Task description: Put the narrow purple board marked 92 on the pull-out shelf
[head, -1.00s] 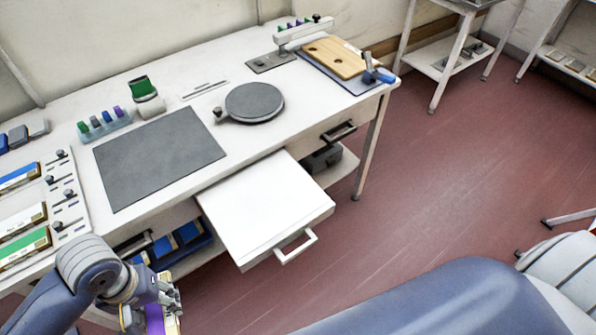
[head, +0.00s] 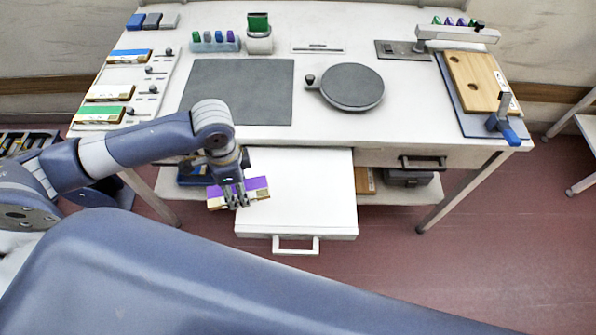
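The narrow purple board (head: 256,184) is in my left gripper (head: 236,203), whose fingers close over its middle. The board lies level with its purple face up; any number on it is too small to read. The white pull-out shelf (head: 305,200) is drawn out from under the worktable, with its handle toward me. The board overlaps the shelf's left edge in the head view, its left end beyond that edge. I cannot tell whether it touches the shelf or is above it. The shelf is otherwise bare. My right gripper is not in view.
The worktable (head: 330,132) holds a dark mat (head: 238,92), a round grey turntable (head: 352,87) and a rack of blue, white and green boards (head: 127,90). A wooden board (head: 475,82) lies in a fixture at right. A lower shelf with boxes sits beneath.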

